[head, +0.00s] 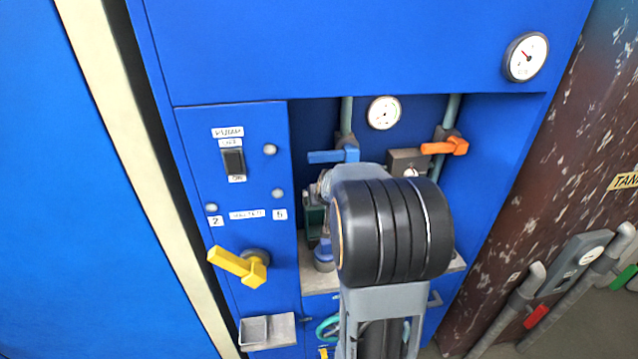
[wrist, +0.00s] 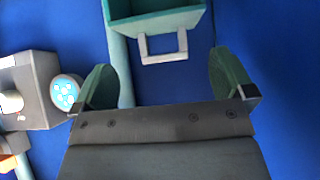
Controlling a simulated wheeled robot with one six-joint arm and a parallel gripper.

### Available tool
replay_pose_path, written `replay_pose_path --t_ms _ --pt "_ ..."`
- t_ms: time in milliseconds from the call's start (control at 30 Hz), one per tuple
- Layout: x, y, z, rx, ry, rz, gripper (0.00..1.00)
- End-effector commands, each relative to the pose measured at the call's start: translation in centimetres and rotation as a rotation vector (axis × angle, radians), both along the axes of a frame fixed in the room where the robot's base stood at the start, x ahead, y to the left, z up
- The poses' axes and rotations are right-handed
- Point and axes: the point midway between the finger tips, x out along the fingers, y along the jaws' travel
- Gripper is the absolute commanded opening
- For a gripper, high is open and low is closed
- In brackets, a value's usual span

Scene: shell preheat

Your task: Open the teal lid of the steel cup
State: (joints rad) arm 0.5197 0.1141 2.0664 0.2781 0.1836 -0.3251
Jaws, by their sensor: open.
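In the wrist view a teal box-like piece (wrist: 155,20) with a pale grey loop handle (wrist: 163,47) shows at the top edge, cut off by the frame. It may be the teal lid, but I cannot tell. My gripper (wrist: 161,66) is open and empty; its dark green fingers stand apart on either side of the handle's line, short of it in the picture. A grey and blue round object (head: 323,255) on the ledge left of my arm may be the cup. No steel cup shows clearly.
The blue panel carries a yellow lever (head: 240,266), a black switch (head: 233,162) and a small grey tray (head: 267,331). In the recess are a blue lever (head: 333,155), an orange lever (head: 445,146), a gauge (head: 384,112) and a grey box (wrist: 38,90) close beside my gripper.

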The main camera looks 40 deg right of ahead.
Motion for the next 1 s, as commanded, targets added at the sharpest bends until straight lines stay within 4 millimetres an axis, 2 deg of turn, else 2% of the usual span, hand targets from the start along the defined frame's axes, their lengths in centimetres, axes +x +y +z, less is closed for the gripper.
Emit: replay_pose_path --t_ms 200,400,600,900,1000 --pt "3.5 -1.8 0.2 0.0 0.001 -0.001 1.0" --pt "5.6 -2.8 0.1 0.001 0.001 -0.002 1.0" --pt "6.3 -3.1 -0.7 0.001 0.001 -0.002 1.0" --pt "6.3 -3.1 -0.8 0.001 0.0 -0.002 1.0" --pt "6.3 -3.1 -0.8 0.001 0.0 -0.002 0.92"
